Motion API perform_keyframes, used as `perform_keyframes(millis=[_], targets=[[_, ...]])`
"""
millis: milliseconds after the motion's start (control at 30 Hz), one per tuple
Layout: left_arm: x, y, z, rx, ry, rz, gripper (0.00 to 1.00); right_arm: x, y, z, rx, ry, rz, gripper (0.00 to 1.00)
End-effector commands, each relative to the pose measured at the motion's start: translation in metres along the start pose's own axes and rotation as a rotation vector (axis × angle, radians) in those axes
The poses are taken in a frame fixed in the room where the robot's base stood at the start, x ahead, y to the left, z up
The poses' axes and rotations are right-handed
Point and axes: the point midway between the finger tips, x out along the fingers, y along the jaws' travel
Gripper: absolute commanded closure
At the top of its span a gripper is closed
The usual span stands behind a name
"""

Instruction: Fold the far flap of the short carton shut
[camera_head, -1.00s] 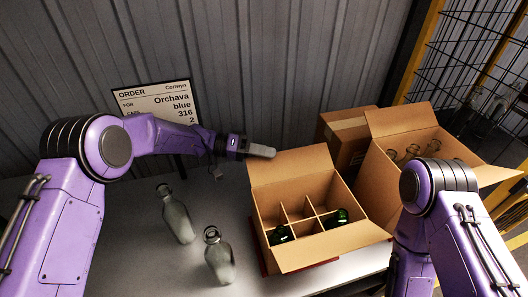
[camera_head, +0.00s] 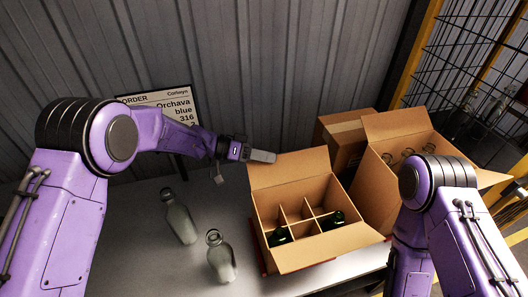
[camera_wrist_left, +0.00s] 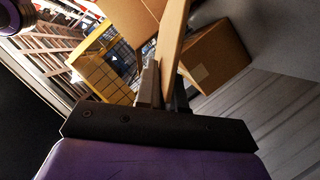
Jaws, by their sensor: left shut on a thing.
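The short carton (camera_head: 322,252) stands open on the table, with a cardboard divider and dark green bottles (camera_head: 280,237) in some cells. Its far flap (camera_head: 290,167) stands up, leaning back. My left gripper (camera_head: 263,156) is at the flap's upper left corner, its fingers pointing right. In the left wrist view the fingers (camera_wrist_left: 160,88) are shut on a narrow cardboard edge (camera_wrist_left: 173,40), which looks like the far flap. My right arm shows at the right, but its gripper is out of sight.
Two clear bottles (camera_head: 180,218) (camera_head: 221,258) stand left of the short carton. A taller open carton (camera_head: 393,128) with clear bottles stands to the right, and a closed carton (camera_head: 345,137) behind. An order sign (camera_head: 172,103) stands at the back near the ribbed wall.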

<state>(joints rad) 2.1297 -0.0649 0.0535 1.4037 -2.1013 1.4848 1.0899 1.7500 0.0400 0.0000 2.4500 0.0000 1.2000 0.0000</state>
Motion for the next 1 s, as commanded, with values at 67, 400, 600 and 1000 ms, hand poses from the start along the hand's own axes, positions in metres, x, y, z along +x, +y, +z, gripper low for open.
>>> perform_keyframes(millis=[67,400,600,1000], targets=[[-0.001,0.008,-0.003,0.052,-0.003,-0.023,1.00,-0.009,0.001,-0.004,0.000,0.000,0.000,0.15],[0.000,0.023,0.001,0.177,0.000,-0.073,1.00,-0.025,0.002,-0.010,0.000,0.000,0.000,0.15],[0.001,0.026,0.002,0.176,0.000,-0.072,1.00,-0.028,0.003,-0.012,0.000,0.000,0.000,0.15],[0.002,0.026,0.004,0.174,0.000,-0.072,1.00,-0.028,0.003,-0.012,0.000,0.000,0.000,0.15]])
